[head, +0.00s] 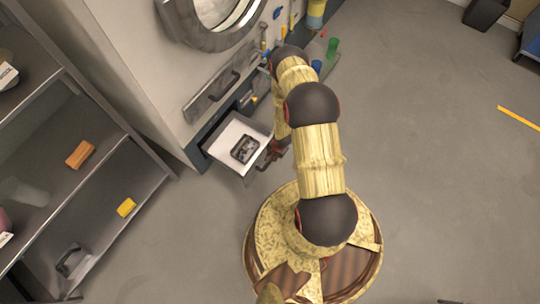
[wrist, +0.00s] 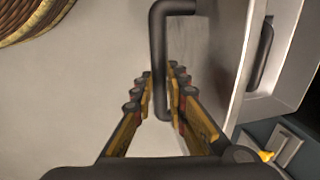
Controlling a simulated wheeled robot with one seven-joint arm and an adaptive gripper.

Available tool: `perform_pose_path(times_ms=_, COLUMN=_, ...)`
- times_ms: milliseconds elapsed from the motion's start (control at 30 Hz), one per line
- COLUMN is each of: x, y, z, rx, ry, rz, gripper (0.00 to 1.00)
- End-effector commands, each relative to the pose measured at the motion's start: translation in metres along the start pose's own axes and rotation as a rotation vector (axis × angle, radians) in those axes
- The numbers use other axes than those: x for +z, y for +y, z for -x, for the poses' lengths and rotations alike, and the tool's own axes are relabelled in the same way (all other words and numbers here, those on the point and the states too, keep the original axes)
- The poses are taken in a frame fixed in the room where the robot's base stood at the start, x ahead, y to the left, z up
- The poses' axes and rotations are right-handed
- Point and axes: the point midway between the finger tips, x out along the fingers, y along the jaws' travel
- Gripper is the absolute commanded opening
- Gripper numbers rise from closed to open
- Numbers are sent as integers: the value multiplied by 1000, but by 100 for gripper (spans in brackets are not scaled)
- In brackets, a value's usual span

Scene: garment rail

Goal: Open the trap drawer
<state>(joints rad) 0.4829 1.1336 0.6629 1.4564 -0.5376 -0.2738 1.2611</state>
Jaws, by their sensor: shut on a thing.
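The trap drawer (head: 222,146) sticks out of the lower front of the white machine in the head view, pulled open, with a pale interior. A dark framed object (head: 244,149) lies in it. In the wrist view the drawer's grey front (wrist: 215,60) carries a dark bar handle (wrist: 158,50). My gripper (wrist: 162,100) has a finger on either side of this handle and is shut on it. In the head view my gripper (head: 272,152) is at the drawer's outer end, partly hidden by my arm.
The white machine (head: 130,40) has a round door (head: 215,20) and a closed panel with a handle (head: 212,97) above the drawer. A metal shelf unit (head: 100,165) with an orange block (head: 80,154) and a yellow block (head: 126,208) stands at left. The floor at right is mostly clear.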

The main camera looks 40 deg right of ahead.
Motion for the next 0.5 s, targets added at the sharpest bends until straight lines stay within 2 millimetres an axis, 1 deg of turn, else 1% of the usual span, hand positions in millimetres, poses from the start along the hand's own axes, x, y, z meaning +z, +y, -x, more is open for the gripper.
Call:
perform_pose_path(times_ms=67, x=0, y=0, z=0, rx=-1, ry=0, rz=1, gripper=0)
perform_pose_path(times_ms=100, x=0, y=0, z=0, rx=-1, ry=0, rz=1, gripper=17)
perform_pose_path(times_ms=400, x=0, y=-1, z=0, rx=-1, ry=0, rz=0, gripper=33)
perform_pose_path(times_ms=500, x=0, y=-1, z=0, rx=-1, ry=0, rz=0, gripper=33)
